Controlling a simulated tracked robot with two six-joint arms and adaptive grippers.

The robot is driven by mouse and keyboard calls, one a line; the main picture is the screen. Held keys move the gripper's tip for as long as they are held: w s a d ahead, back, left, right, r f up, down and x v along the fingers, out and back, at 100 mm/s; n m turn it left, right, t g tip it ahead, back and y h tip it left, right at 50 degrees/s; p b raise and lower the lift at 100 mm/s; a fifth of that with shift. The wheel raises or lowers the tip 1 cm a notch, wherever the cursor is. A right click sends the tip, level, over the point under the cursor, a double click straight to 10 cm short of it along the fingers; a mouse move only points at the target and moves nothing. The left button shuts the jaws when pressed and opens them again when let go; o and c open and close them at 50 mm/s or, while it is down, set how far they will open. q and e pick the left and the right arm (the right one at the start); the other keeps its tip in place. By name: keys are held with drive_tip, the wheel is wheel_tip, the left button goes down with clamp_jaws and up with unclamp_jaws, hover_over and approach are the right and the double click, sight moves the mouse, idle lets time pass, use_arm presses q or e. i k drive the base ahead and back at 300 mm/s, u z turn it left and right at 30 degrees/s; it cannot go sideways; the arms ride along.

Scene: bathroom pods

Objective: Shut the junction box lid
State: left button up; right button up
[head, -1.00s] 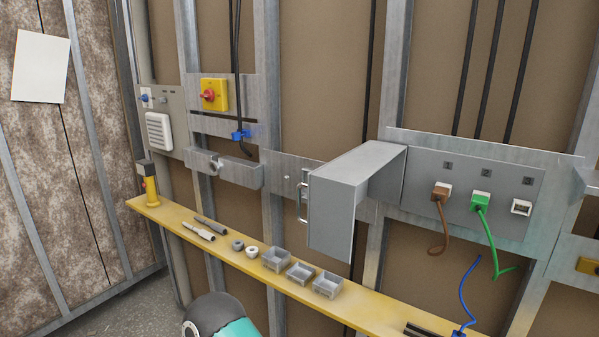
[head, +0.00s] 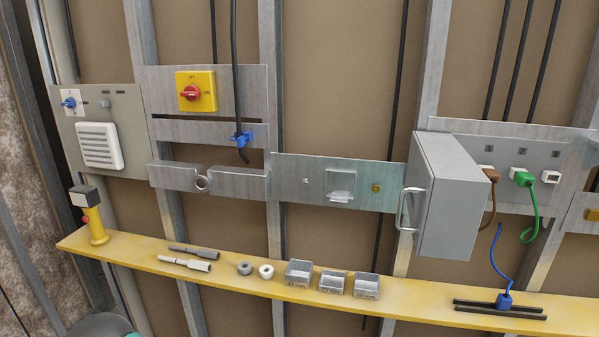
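The junction box lid (head: 450,195) is a deep grey metal cover that stands open, jutting out from the wall at the right. Its bar handle (head: 403,209) is on its left side in the head view. Right of it, the box's back plate (head: 530,152) is uncovered, with a brown plug (head: 490,175), a green plug (head: 521,175) and a white socket (head: 551,177) showing. The lid hides the left part of this plate. Neither of my grippers is in view. Only a small rounded grey and teal part of mine shows at the bottom left edge.
A yellow shelf (head: 420,300) runs below, bearing several small trays, rings, tools and a yellow-handled device (head: 94,222). A blue cable (head: 497,262) rises from the shelf below the plate. A yellow panel with a red switch (head: 196,91) is at the upper left.

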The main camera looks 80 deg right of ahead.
sight(447, 192)
drive_tip(key=u, duration=0.3)
drive_tip(key=i, duration=0.6)
drive_tip(key=z, duration=1.35)
drive_tip(key=i, duration=0.15)
drive_tip(key=z, duration=2.35)
drive_tip(key=i, duration=0.25)
drive_tip(key=u, duration=0.7)
